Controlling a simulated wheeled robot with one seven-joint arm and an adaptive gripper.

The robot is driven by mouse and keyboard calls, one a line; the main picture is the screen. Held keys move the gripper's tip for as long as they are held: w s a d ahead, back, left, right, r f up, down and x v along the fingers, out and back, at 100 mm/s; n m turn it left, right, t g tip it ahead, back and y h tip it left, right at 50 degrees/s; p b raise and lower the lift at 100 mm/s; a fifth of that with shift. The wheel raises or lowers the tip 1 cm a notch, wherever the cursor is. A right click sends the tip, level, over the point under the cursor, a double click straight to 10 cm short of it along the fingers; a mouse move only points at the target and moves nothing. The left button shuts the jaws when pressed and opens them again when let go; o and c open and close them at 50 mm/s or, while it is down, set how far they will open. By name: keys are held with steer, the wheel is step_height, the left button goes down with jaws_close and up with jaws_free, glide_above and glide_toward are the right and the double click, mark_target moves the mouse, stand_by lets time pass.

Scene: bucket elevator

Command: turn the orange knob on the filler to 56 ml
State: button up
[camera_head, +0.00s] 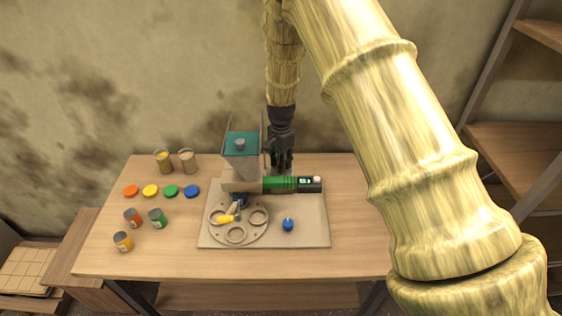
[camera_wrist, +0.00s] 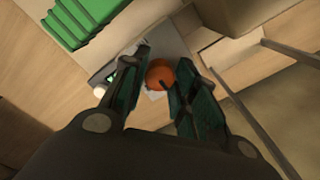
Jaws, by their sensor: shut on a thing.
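The filler is a machine with a teal-topped hopper (camera_head: 241,143) and a green cylinder (camera_head: 280,184) on a pale base board (camera_head: 310,228). A dark block with a small lit display (camera_head: 305,181) and a white button is at the cylinder's right end. The orange knob (camera_wrist: 160,74) shows in the wrist view, between the fingers of my gripper (camera_wrist: 163,85). My gripper is shut on the knob, with a dark finger on each side of it. In the head view my gripper (camera_head: 281,160) is behind the green cylinder, and the knob is hidden there. The display's number is too small to read.
A round plate with ring holders (camera_head: 235,234), a yellow-handled part (camera_head: 226,218) and a blue knob (camera_head: 288,225) are on the board. Coloured lids (camera_head: 151,191), small jars (camera_head: 133,217) and two taller containers (camera_head: 187,161) stand at the left. The table's right side (camera_head: 350,220) is clear.

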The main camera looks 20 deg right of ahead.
steer(key=o, duration=1)
steer(key=shift+r, duration=0.1)
step_height(320, 180, up, 12)
stand_by(0.5)
